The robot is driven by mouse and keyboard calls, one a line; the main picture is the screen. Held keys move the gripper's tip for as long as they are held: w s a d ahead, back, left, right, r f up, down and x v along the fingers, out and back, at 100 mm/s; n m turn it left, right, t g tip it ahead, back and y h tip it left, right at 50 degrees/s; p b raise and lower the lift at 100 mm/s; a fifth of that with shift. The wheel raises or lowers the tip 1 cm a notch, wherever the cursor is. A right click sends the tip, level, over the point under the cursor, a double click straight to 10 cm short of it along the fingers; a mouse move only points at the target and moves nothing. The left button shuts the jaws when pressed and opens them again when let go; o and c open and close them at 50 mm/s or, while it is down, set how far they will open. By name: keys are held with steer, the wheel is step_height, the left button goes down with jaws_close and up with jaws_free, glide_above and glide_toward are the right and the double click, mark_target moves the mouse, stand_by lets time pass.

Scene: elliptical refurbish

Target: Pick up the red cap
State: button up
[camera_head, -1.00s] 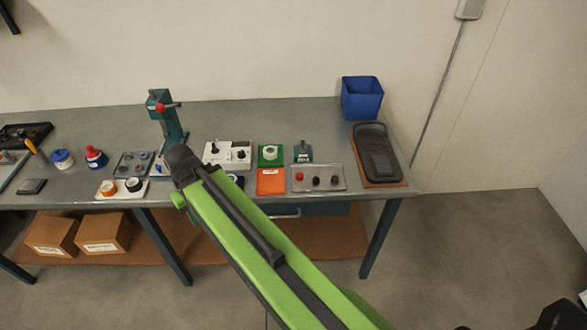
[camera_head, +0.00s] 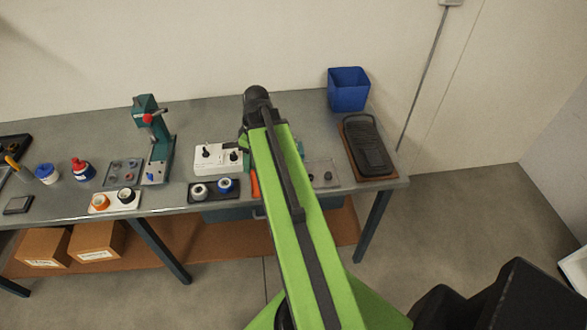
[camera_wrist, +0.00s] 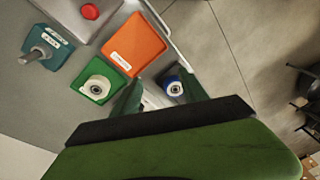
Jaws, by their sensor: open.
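A round red cap (camera_wrist: 90,10) sits on a grey plate (camera_wrist: 62,12) at the top edge of the wrist view. In the head view my arm hides this cap; the right part of the grey plate (camera_head: 323,166) shows, with a dark knob. My gripper (camera_wrist: 162,84) is open in the wrist view, its two fingers apart and no object held. It is over the bench, nearer the green plate than the red cap. The head view does not show my fingers. A separate red-topped bottle (camera_head: 82,168) stands at the bench's left.
An orange plate (camera_wrist: 134,45), a green plate with a white ring (camera_wrist: 97,87) and a teal plate with a bolt (camera_wrist: 42,50) lie close by. A teal press (camera_head: 153,140) stands upright on the bench. A blue bin (camera_head: 348,90) is at the back right.

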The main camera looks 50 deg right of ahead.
steer(key=s+d+r+n+t+p, duration=0.1)
steer(key=s+d+r+n, duration=0.1)
steer(key=s+d, duration=0.45)
steer(key=s+d+r+n+t+p, duration=0.1)
steer(key=s+d+r+p, duration=0.2)
steer(key=d, duration=0.7)
steer(key=b+x, duration=0.6)
steer(key=s+b+x, duration=0.1)
steer(key=b+x, duration=1.1)
steer(key=shift+s+a+f, duration=0.2)
steer(key=shift+s, duration=0.1)
steer(key=shift+r, duration=0.2)
steer(key=shift+c, duration=0.2)
jaws_close()
